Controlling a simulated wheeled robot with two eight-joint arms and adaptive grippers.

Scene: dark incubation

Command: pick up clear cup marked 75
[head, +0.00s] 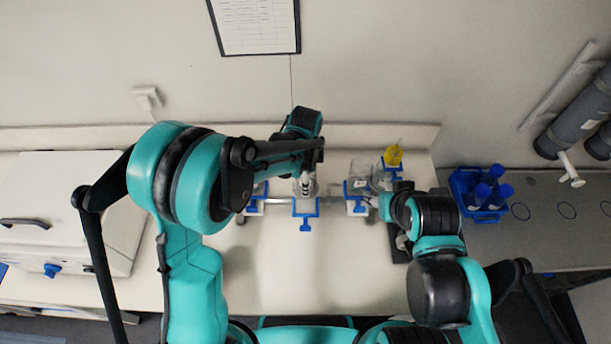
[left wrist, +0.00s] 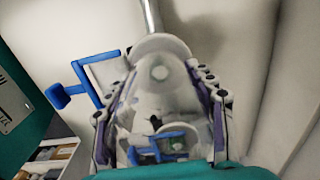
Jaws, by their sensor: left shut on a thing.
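A clear cup (left wrist: 160,76) sits between the two fingers of my left gripper (left wrist: 160,100) in the left wrist view, and the fingers are closed on its sides. In the head view my left gripper (head: 304,184) is at the middle blue-and-white holder (head: 305,207), and the cup is mostly hidden behind it. No number can be read on the cup. I cannot tell whether the cup touches the holder. My right gripper (head: 376,201) is beside the right holder (head: 355,205); its fingers are too small and covered to judge.
Another clear vessel (head: 359,174) and a flask of yellow liquid (head: 393,156) stand at the right holders. A blue rack with blue-capped bottles (head: 480,190) is further right. A white box (head: 70,205) stands at the left. The front of the white bench (head: 310,270) is clear.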

